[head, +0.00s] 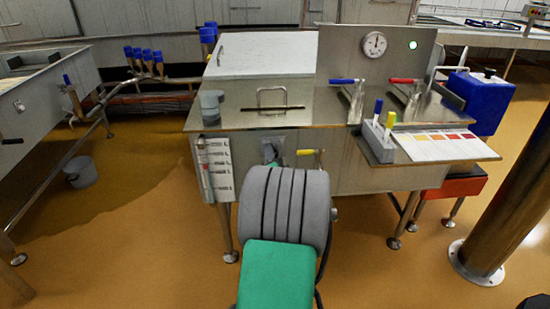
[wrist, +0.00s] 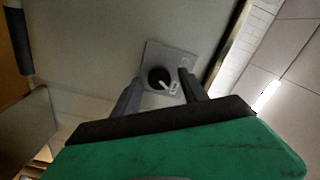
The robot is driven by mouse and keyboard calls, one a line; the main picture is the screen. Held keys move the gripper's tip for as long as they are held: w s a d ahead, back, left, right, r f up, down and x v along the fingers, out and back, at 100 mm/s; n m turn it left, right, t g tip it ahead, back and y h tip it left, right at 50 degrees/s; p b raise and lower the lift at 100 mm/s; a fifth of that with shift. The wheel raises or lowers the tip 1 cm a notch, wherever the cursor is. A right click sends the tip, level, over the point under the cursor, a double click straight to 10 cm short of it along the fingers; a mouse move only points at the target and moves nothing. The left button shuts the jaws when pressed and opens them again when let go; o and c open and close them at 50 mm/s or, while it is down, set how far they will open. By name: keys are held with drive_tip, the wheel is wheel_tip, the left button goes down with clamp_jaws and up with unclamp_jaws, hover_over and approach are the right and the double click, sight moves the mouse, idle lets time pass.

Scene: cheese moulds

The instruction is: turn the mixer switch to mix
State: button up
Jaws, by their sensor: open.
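The mixer switch, a round black knob (wrist: 159,77) with a white pointer, sits on a grey square plate (wrist: 152,53) in the wrist view. The pointer slants toward a small white label at the lower right; its writing is too small to read. My gripper (wrist: 160,84) is open, with one grey finger to each side of the knob as seen from the wrist. I cannot tell how much distance is left between fingertips and plate. In the head view, the plate (head: 269,147) shows on the vat's front; my arm hides my fingers and most of the knob area.
A yellow-handled valve (head: 309,152) sticks out just right of the switch. A white scale panel (head: 216,168) hangs to its left. Above, the steel vat top (head: 240,118) overhangs, with a grey cup (head: 210,105) on it. A side shelf (head: 380,150) juts out at right.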

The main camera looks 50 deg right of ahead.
drive_tip(key=v, duration=0.7)
drive_tip(key=shift+s+a, duration=0.2)
drive_tip(key=shift+s, duration=0.05)
